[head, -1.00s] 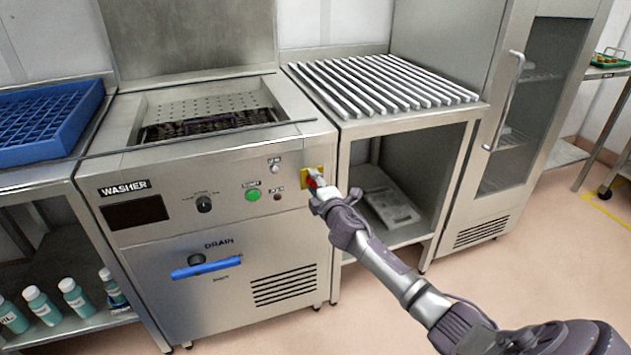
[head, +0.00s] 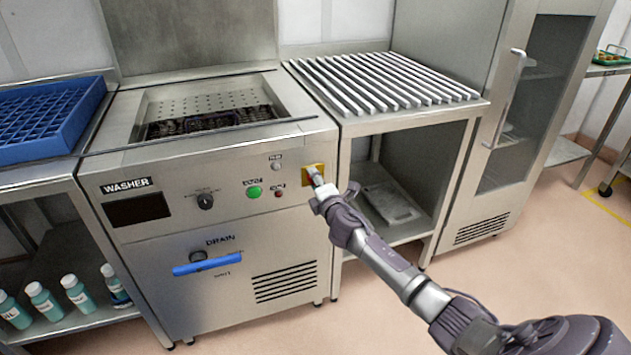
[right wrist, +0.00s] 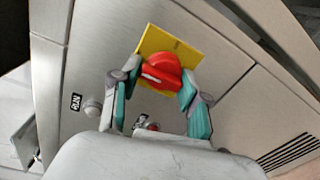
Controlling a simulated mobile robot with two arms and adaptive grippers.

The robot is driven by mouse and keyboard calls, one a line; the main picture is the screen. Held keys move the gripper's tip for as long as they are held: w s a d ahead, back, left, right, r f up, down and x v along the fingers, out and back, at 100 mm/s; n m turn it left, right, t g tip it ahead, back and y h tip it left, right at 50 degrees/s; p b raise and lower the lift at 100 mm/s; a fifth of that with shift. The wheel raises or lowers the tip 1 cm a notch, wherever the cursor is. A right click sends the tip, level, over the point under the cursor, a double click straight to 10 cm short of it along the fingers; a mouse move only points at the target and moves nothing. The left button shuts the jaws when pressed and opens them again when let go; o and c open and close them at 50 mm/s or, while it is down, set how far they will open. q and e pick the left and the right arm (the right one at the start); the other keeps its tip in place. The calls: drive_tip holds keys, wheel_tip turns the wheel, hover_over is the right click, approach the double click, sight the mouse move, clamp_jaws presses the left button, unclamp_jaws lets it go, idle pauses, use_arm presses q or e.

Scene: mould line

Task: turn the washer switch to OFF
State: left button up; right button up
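The washer switch is a red knob (right wrist: 163,72) on a yellow plate (head: 321,181), at the upper right of the front of the washer (head: 150,225). In the head view my fingers hide the knob. My right gripper (right wrist: 159,85) reaches the plate from the front. In the right wrist view its teal finger pads stand on either side of the red knob, close against it, so it looks shut on it. A pale mark shows on the knob. No switch lettering is readable. My left gripper is not in view.
A green button (head: 254,192), a small red button (head: 278,194) and a black dial (head: 205,201) sit left of the plate. Below is a blue drain handle (head: 207,264). A slatted rack table (head: 385,85) stands to the right. Bottles (head: 77,292) stand lower left.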

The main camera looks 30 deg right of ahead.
drive_tip(key=o, duration=0.3)
drive_tip(key=shift+a+f, duration=0.1)
drive_tip(key=shift+f, duration=0.35)
drive_tip(key=shift+r, duration=0.2)
drive_tip(key=v, duration=1.2)
